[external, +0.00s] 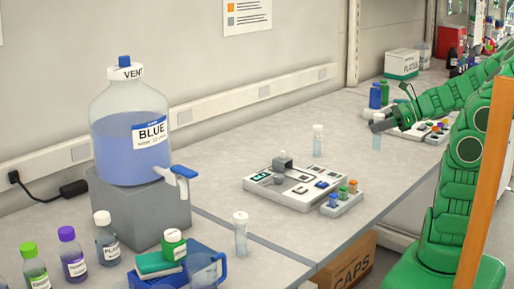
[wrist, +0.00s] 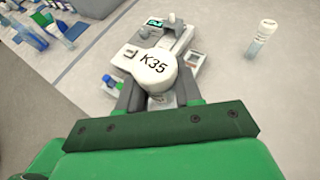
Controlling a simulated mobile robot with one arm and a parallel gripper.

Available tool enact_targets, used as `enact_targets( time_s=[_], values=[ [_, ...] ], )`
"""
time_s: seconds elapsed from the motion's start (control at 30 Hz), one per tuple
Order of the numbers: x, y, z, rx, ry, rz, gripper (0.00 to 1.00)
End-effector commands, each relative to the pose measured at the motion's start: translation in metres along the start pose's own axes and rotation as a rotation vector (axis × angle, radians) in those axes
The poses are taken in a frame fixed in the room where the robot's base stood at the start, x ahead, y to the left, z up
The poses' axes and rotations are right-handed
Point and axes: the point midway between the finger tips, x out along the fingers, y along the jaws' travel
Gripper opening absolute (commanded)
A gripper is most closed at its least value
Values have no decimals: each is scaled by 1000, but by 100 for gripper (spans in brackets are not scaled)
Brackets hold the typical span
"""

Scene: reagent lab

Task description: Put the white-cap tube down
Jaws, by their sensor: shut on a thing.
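A white-cap tube, its cap marked K35 (wrist: 154,67), is between the fingers of my gripper (wrist: 159,92) in the wrist view. The cap faces the camera and hides most of the clear body. In the external view my gripper (external: 379,122) is shut on this tube (external: 376,140), which hangs about upright over the right part of the bench. The gap below its bottom is hard to judge. Two other white-cap tubes stand upright on the bench: one behind the grey device (external: 318,141) and one nearer the front edge (external: 241,236).
The grey device (external: 290,187) with a small rack of coloured caps (external: 342,203) stands mid-bench. A large BLUE bottle (external: 130,135) stands on a grey block at left. Another device (external: 408,131) and blue and green bottles are at far right. Bare bench lies between the devices.

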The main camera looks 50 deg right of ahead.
Motion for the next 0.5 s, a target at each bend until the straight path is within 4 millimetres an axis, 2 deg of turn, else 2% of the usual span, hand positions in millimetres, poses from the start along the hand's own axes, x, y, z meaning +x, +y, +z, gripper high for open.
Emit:
enact_targets(
  time_s=[0.17,0.5],
  values=[
    [11,2,4,-11,0,25,2],
    [53,14,23,-53,-1,122,2]
  ],
)
